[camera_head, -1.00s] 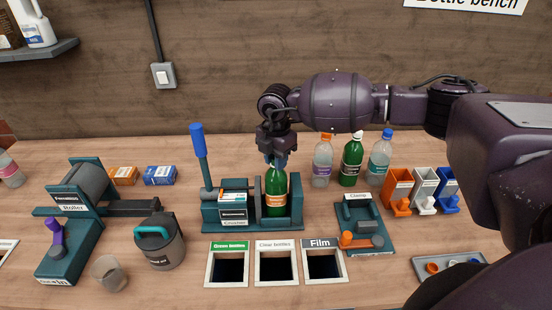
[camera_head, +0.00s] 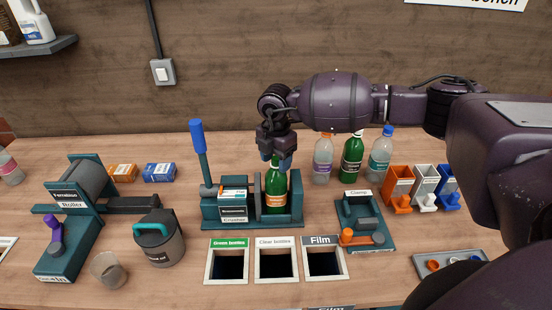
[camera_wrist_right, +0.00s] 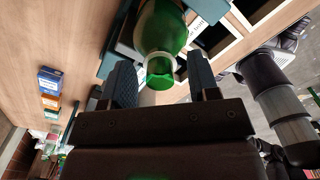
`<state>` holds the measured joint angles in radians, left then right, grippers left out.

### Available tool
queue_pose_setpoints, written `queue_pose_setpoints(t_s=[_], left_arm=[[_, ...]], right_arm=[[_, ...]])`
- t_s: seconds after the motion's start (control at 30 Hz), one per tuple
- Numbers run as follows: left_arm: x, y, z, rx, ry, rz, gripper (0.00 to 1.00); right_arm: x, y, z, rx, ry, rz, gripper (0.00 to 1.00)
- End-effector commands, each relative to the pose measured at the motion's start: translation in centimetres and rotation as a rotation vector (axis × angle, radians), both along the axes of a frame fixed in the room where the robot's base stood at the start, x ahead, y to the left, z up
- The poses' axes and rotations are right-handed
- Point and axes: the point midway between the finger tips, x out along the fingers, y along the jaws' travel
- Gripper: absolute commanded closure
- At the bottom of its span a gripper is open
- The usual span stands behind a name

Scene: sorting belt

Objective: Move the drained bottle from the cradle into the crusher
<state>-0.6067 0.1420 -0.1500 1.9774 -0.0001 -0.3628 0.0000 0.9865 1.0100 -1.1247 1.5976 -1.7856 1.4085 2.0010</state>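A green bottle (camera_head: 276,195) with an orange label stands upright in the right bay of the teal crusher (camera_head: 211,217), which has a raised blue-handled lever (camera_head: 197,137). My right gripper (camera_head: 275,160) is over the bottle's top, pointing down. In the right wrist view the right gripper's fingers (camera_wrist_right: 162,85) are spread, one on each side of the green bottle's neck (camera_wrist_right: 160,70), with a gap visible around it. I cannot make out a separate cradle for certain. My left gripper is not in view.
Several bottles, including a second green one (camera_head: 351,162), stand behind the teal clamp fixture (camera_head: 378,243). Three framed bin openings (camera_head: 276,281) lie in front of the crusher. A roller machine (camera_head: 75,262), a lidded jug (camera_head: 162,246) and a cup (camera_head: 107,270) are at left.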

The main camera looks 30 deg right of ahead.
Motion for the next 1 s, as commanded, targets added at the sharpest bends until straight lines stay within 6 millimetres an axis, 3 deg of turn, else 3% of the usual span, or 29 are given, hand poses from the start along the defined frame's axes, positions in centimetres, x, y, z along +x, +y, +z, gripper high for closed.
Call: queue_pose_setpoints(t_s=[0.3,0.8,1.0], left_arm=[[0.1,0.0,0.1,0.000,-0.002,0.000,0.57],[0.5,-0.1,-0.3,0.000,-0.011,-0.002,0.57],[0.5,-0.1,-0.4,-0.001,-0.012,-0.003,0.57]], right_arm=[[0.1,0.0,0.3,0.001,-0.002,0.000,0.45],[0.1,0.0,8.8,0.000,-0.002,0.000,0.45],[0.0,0.0,10.5,-0.001,0.000,0.000,0.45]])
